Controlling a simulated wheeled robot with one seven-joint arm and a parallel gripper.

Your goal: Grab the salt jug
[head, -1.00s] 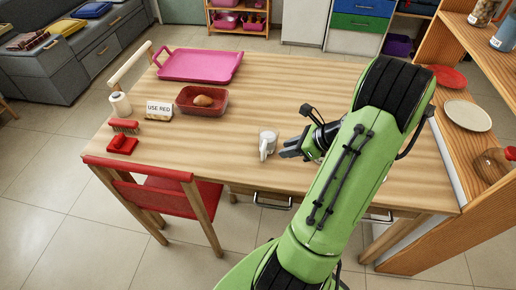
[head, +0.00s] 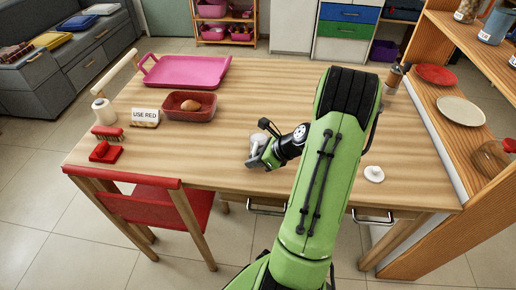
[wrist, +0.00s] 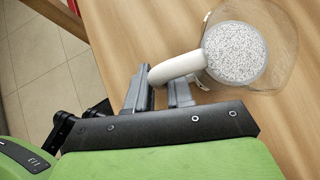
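The salt jug (wrist: 236,52) is a clear jug full of white grains, with a white handle (wrist: 178,67). It stands on the wooden table. In the head view the jug (head: 257,141) is partly hidden behind my gripper (head: 262,161). In the wrist view my gripper (wrist: 160,95) has its two fingers apart, with a gap between them. The fingertips are right at the handle, and the handle's end lies over the gap. I cannot tell whether they touch it.
A white lid-like disc (head: 373,174) lies on the table (head: 320,85) right of my arm. A red chair (head: 140,205) stands in front.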

